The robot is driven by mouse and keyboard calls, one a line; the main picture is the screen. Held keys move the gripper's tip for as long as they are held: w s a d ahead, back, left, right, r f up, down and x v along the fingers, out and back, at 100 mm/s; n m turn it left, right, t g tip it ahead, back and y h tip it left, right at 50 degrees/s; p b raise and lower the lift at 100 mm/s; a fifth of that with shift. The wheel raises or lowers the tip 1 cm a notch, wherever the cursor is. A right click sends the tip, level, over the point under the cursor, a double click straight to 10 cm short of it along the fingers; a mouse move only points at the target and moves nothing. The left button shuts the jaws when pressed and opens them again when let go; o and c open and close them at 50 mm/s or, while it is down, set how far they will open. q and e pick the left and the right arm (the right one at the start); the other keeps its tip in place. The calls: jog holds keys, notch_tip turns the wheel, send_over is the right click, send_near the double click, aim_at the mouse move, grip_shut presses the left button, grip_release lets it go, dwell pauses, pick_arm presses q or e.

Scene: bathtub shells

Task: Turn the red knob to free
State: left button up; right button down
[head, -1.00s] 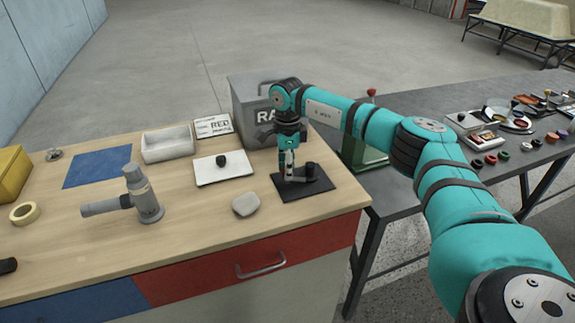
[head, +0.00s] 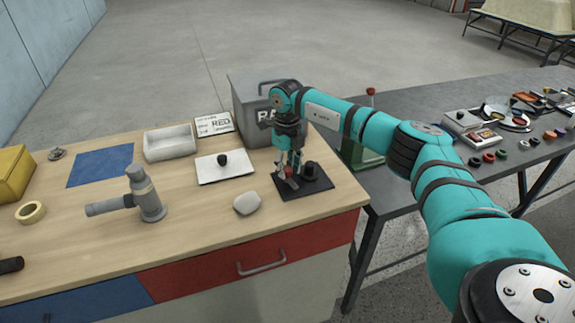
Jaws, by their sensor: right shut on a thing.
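A black square plate (head: 317,187) lies near the front right corner of the wooden bench top. A short black cylinder (head: 310,169) stands on its right part. My right gripper (head: 290,178) points down over the plate's left part, left of the cylinder. Its fingers are shut on a small red piece, the red knob (head: 291,183), mostly hidden between and behind them. I cannot read the knob's setting or any mark on the plate. My left gripper is not in view.
A white plate with a black knob (head: 222,160), a pale stone (head: 247,203) and a grey pipe fitting (head: 146,197) are to the left. A dark table (head: 430,180) adjoins on the right.

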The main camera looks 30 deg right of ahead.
aim_at(287, 169)
jog(key=shift+r+m, duration=0.15)
jog(key=shift+m, duration=0.85)
jog(key=shift+w, duration=0.1)
jog(key=c, duration=1)
grip_release()
notch_tip(287, 169, up, 12)
jog(key=shift+f, duration=0.1)
